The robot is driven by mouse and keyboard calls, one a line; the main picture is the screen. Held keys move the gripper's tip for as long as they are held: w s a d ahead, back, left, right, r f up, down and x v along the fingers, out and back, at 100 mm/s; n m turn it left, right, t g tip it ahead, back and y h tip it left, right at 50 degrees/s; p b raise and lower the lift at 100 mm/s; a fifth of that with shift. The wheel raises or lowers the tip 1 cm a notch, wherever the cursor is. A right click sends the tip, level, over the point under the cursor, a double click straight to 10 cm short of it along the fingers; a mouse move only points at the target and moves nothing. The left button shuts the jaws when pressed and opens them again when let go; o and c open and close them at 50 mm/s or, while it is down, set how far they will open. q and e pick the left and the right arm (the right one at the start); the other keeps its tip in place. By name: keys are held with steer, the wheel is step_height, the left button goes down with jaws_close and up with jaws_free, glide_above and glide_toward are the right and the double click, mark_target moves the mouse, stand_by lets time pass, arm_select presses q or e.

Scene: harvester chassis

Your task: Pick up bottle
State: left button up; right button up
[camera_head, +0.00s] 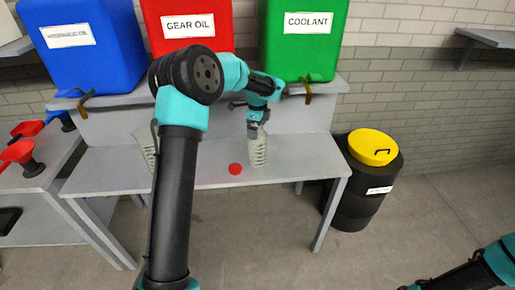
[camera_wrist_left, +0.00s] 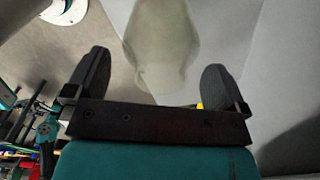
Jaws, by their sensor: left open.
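A pale translucent bottle (camera_head: 258,153) stands on the grey bench below the coolant tank. My left gripper (camera_head: 256,127) is over its top end. In the left wrist view the bottle (camera_wrist_left: 160,50) shows between the two dark fingers of my left gripper (camera_wrist_left: 160,80), with gaps on both sides, so the gripper is open. A second pale container (camera_head: 145,143) is partly hidden behind my left arm. My right gripper (camera_head: 410,287) is at the bottom right edge, mostly cut off, with its fingers not clear.
A red cap (camera_head: 235,169) lies on the bench (camera_head: 205,173) left of the bottle. Blue (camera_head: 85,45), red (camera_head: 190,22) and green (camera_head: 300,45) tanks stand on the shelf behind, with taps at its edge. A black drum with a yellow lid (camera_head: 374,147) stands right of the bench.

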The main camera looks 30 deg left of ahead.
mark_target(258, 145)
arm_select(q)
steer(key=shift+f, duration=1.6)
steer(key=c, duration=0.9)
steer(key=shift+r, duration=0.15)
steer(key=shift+c, duration=0.2)
